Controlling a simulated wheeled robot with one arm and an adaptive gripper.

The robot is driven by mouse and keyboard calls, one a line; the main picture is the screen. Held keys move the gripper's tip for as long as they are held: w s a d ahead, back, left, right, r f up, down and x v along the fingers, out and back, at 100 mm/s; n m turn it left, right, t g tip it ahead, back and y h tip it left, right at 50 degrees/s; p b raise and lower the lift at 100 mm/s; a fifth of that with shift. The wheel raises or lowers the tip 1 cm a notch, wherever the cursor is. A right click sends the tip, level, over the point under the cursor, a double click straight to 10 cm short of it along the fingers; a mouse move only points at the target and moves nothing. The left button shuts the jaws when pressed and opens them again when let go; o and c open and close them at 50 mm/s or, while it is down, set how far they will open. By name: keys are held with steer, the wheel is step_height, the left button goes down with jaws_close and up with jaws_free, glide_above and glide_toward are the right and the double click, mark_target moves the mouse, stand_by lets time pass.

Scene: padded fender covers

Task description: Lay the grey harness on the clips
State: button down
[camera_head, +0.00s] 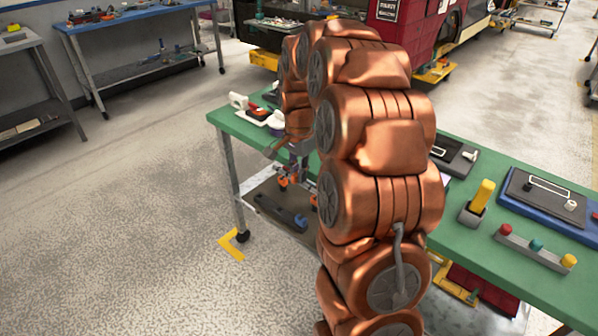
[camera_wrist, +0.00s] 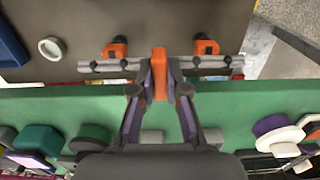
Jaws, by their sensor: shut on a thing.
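A grey harness (camera_wrist: 110,66), a thin bar with darker lumps, runs crosswise past my fingertips in the wrist view. My gripper (camera_wrist: 159,80) is shut on its middle. An upright orange piece (camera_wrist: 159,70) shows between the fingertips; I cannot tell whether it belongs to the harness or is a clip. Two orange clips with dark openings (camera_wrist: 115,48) (camera_wrist: 205,46) stand beside the harness, left and right. I cannot tell whether the harness touches them.
The green table (camera_head: 226,123) bears a yellow block in a holder (camera_head: 483,194), a grey strip with coloured knobs (camera_head: 533,247) and a blue tray (camera_head: 513,204). A dark bar (camera_head: 283,216) lies on the lower shelf. Floor left of the table is clear.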

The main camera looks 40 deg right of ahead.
steer(key=shift+f+b, duration=0.4)
steer(key=shift+f, duration=0.4)
stand_by(1.0)
steer(key=c, duration=1.1)
jaws_free()
steer(key=shift+r, duration=0.1)
steer(key=shift+r+p, duration=0.9)
steer(key=shift+r, duration=2.55)
steer(key=s+a+r+n+p, duration=0.3)
steer(key=s+a+r+n, duration=0.15)
steer(key=s+a, duration=0.35)
steer(key=s+a+r+n+g+p, duration=0.1)
steer(key=s+a+n+p, duration=0.2)
steer(key=s, duration=0.8)
steer(key=s+a+r+n+p, duration=0.2)
steer(key=s+a+n+p, duration=0.2)
steer(key=s+a+n, duration=0.4)
steer(key=s+a, duration=0.1)
steer(key=s, duration=0.2)
steer(key=shift+s+a+r+g, duration=0.2)
steer(key=shift+a+g, duration=0.15)
steer(key=shift+g, duration=0.05)
